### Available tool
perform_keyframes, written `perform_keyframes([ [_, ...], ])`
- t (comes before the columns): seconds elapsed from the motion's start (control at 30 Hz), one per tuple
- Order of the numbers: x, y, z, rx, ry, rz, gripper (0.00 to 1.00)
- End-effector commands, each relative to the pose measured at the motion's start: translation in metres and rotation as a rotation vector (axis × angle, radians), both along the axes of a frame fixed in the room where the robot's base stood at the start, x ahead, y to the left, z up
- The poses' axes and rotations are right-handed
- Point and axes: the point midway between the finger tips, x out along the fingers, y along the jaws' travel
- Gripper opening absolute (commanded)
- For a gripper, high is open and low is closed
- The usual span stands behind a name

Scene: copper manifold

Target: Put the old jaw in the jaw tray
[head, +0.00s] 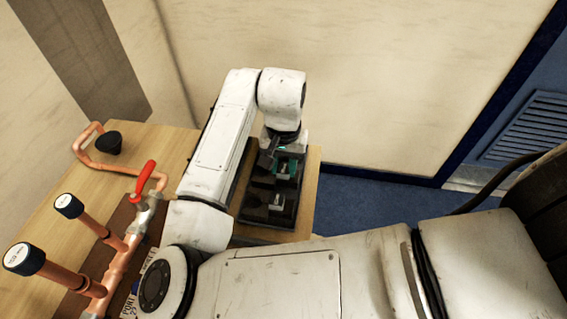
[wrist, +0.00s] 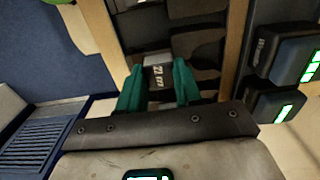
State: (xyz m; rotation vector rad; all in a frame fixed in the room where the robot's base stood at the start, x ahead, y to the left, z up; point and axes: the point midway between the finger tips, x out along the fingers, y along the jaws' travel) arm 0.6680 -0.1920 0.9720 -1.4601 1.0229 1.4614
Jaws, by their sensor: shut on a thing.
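The old jaw (wrist: 160,77), a small grey block marked "22 mm", sits between the two green fingers of my gripper (wrist: 159,90) in the wrist view. My gripper (head: 284,164) is shut on it. The black jaw tray (head: 244,221) lies on the right end of the wooden bench, and my gripper is over its far part. The tray's dark compartments also show in the wrist view (wrist: 200,50). A second metal piece (head: 277,202) lies in a nearer compartment. I cannot tell whether the held jaw touches the tray floor.
Copper pipework with a red-handled valve (head: 146,177) and black-capped stubs (head: 69,206) stands on the bench (head: 160,150), left of my arm. Blue floor (head: 370,205) lies right of the bench.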

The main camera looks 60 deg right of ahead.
Motion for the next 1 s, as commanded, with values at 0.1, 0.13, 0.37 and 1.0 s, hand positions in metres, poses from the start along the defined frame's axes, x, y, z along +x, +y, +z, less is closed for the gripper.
perform_keyframes([
  [0.1,0.0002,0.0,0.0009,-0.001,0.0,0.0,0.03],
  [0.13,0.0002,0.0,0.0009,-0.001,0.0,0.0,0.36],
  [0.37,0.0001,-0.0001,0.0007,-0.001,0.0,0.0,0.58],
  [1.0,0.0,0.0,0.0001,0.0,0.0,0.0,0.85],
])
